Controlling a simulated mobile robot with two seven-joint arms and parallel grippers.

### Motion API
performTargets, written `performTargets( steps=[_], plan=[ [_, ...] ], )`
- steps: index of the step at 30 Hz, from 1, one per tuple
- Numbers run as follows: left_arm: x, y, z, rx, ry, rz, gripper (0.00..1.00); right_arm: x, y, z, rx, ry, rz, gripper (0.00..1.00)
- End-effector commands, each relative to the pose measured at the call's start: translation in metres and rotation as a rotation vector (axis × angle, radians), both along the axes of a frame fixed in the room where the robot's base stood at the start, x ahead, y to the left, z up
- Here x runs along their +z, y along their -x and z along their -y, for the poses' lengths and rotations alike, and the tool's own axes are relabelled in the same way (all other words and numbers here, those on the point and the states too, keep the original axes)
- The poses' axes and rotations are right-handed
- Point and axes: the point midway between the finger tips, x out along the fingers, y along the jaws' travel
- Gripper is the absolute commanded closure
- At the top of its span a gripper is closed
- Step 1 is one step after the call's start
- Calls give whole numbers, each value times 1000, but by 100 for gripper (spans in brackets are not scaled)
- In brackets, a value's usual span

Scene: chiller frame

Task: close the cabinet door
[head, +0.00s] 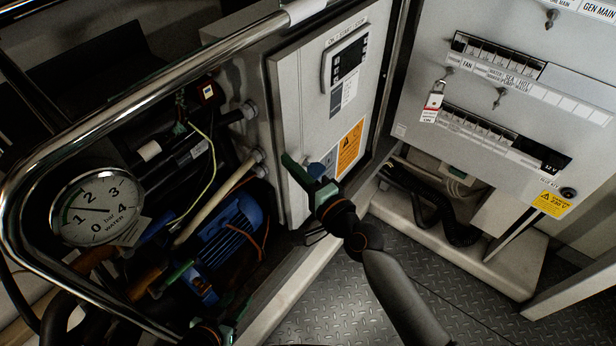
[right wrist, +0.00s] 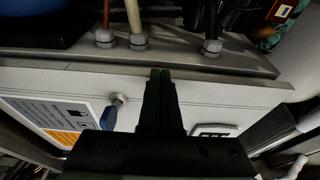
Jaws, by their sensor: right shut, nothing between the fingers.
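The grey cabinet door (head: 300,95), with a dark display, a yellow warning label and a blue knob, stands at the centre of the head view. My right gripper (head: 299,172) is shut and empty at the door's lower part; contact is not clear. My left gripper (head: 203,318) is low in the head view among the machinery, partly hidden; its opening is unclear.
A chrome rail (head: 150,85) and a pressure gauge (head: 97,206) are at the left, with a blue motor (head: 232,232) behind. A switch panel (head: 480,95) with a hanging tag stands at the right. Chequered metal floor (head: 350,300) lies clear below.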

Motion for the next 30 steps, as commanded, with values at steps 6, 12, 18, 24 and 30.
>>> performTargets(
  steps=[6,12,18,24,30],
  plan=[
    [0,0,0,1,1,0,60,5,26,13,15,-7,7,100],
    [-2,0,0,1,0,0,60,2,62,47,8,-6,7,100],
    [-8,0,0,1,1,0,60,1,90,73,2,-6,8,100],
    [-10,0,0,1,1,-1,60,3,102,84,0,-10,10,100],
    [-9,0,0,1,1,-1,60,4,104,86,-1,-10,10,100]
  ],
)
